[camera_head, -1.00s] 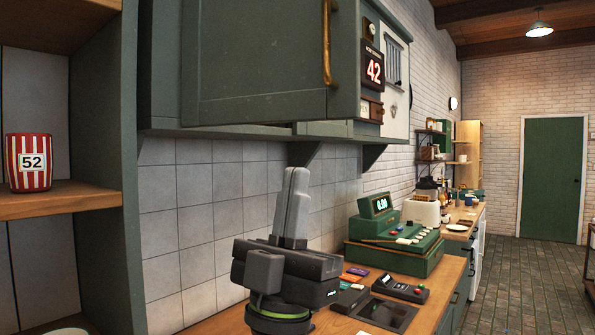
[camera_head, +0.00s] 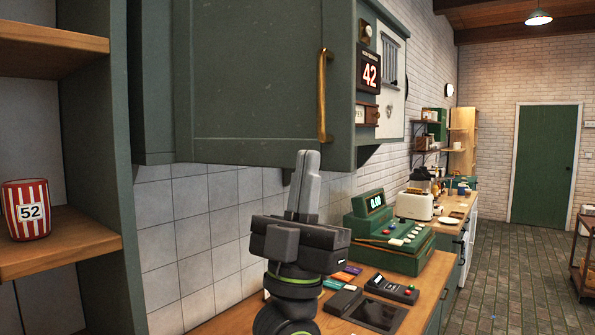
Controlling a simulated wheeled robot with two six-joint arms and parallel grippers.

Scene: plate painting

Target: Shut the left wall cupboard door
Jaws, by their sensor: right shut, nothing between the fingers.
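The left wall cupboard door (camera_head: 250,80) is a dark green panel that fills the upper middle of the head view. Its brass bar handle (camera_head: 323,95) stands upright near the right edge. The door looks flush or nearly flush with the cupboard front; I cannot make out any clear gap. My right gripper (camera_head: 308,160) points up with its grey fingers shut and empty. My left gripper is not in view.
An open shelf with a striped cup (camera_head: 27,210) stands at the left. Below are a wooden counter (camera_head: 235,322), a green cash register (camera_head: 390,235) and a card terminal (camera_head: 392,288). A number sign (camera_head: 369,70) hangs right of the door. Open floor lies at the right.

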